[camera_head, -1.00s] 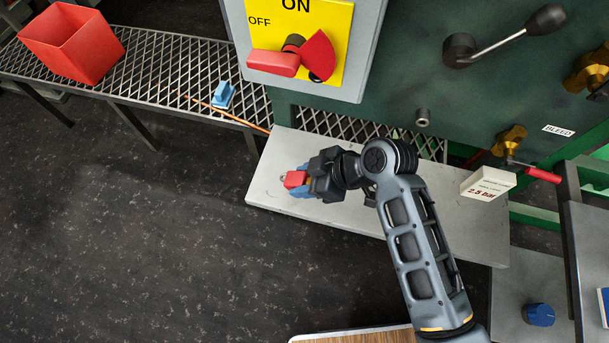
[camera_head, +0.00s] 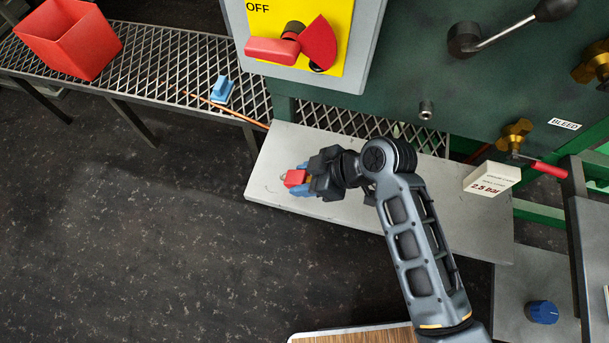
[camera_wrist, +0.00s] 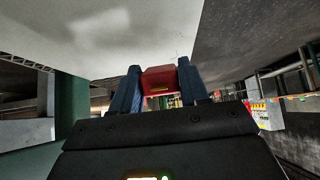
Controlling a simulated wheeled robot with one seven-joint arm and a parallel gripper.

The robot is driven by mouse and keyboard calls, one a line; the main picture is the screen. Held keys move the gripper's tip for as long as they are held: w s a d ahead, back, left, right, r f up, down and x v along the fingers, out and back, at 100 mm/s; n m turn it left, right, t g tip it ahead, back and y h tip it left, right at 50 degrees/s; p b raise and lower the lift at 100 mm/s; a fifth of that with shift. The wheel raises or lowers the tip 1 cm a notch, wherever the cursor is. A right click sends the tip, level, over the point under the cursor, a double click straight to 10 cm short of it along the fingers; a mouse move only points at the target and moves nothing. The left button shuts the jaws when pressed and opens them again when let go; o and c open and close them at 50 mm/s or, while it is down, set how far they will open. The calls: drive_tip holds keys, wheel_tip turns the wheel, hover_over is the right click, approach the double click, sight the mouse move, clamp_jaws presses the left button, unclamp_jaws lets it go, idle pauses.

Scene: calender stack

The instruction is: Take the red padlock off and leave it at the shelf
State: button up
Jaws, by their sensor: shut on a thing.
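The red padlock (camera_head: 295,178) is between the blue fingers of my gripper (camera_head: 301,185), which is shut on it. In the head view it shows over the left part of the pale grey shelf (camera_head: 400,211). In the wrist view the red padlock body (camera_wrist: 159,79) sits between the two blue fingertips (camera_wrist: 159,90). Whether it touches the shelf, I cannot tell. The isolator switch has a red handle (camera_head: 272,50) and a red wedge-shaped part on a yellow plate (camera_head: 345,30); I see no padlock on it.
A red open bin (camera_head: 70,40) and a blue object (camera_head: 221,89) stand on the grating at the left. A white "2.5 bar" block (camera_head: 490,178) stands at the shelf's right, near a red-handled valve (camera_head: 549,170). The grey switch box (camera_head: 372,40) overhangs behind the shelf.

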drive_tip(key=shift+f+b, duration=0.6)
drive_tip(key=shift+f, duration=0.3)
idle(0.4)
drive_tip(key=o, duration=1.5)
drive_tip(key=shift+p+v, duration=2.6)
drive_tip(key=shift+v, duration=0.95)
